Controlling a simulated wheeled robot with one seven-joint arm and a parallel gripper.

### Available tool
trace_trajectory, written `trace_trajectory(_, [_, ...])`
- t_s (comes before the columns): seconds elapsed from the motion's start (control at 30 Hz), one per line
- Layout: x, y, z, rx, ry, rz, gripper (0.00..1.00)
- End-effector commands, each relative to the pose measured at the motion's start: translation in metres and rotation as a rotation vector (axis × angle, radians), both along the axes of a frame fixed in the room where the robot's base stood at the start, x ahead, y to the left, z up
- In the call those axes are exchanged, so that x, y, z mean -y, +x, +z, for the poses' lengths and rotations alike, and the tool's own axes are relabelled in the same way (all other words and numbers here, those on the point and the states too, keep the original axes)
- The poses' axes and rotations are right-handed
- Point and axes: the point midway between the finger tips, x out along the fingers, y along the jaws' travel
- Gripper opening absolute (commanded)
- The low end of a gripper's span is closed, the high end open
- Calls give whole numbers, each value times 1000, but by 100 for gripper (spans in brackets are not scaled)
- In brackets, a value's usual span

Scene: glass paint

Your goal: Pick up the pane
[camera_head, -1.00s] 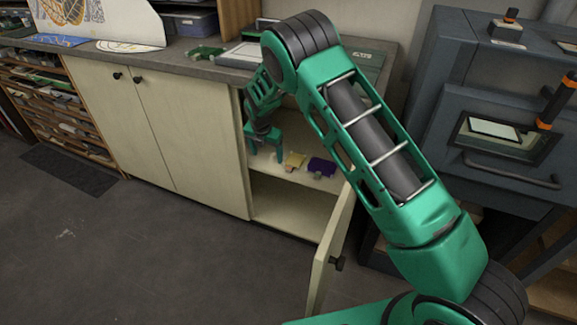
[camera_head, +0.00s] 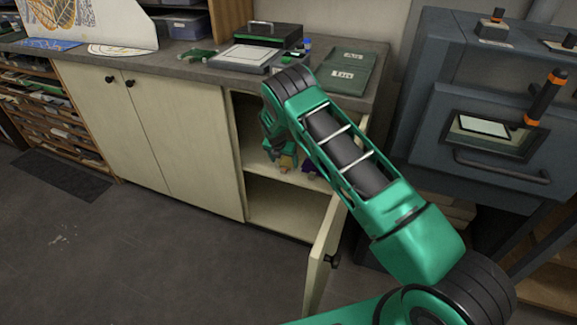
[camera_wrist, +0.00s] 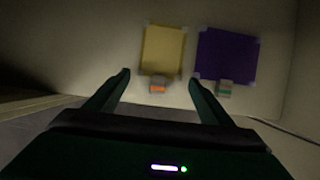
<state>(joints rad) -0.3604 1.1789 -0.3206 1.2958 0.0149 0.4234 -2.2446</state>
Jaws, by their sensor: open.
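A yellow pane (camera_wrist: 163,50) lies flat on the cabinet shelf in the wrist view, with a small tab with an orange mark at its near edge. A purple pane (camera_wrist: 228,54) with a small pale green tab lies to its right. My gripper (camera_wrist: 158,73) is open and empty, with its fingertips on either side of the yellow pane's tab in the picture. I cannot tell its height above the shelf. In the head view my gripper reaches into the open cabinet, beside the yellow pane (camera_head: 286,162) and the purple pane (camera_head: 308,172), which are partly hidden.
The cabinet door (camera_head: 325,255) stands open at the right of the opening. The counter (camera_head: 200,68) above bears a framed white panel (camera_head: 246,55) and a dark green board (camera_head: 346,70). A grey kiln (camera_head: 480,105) stands to the right.

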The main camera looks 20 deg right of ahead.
Motion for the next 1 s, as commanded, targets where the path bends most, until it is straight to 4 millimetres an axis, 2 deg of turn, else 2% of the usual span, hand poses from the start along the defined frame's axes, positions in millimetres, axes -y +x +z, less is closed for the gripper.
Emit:
trace_trajectory(0.03, [2,2,-9,-1,0,-1,75])
trace_trajectory(0.2, [6,8,-28,-1,1,-1,75])
trace_trajectory(0.53, [7,11,-32,1,1,0,75])
trace_trajectory(0.67, [7,11,-32,1,1,0,44])
trace_trajectory(1.0, [7,11,-31,1,1,0,43])
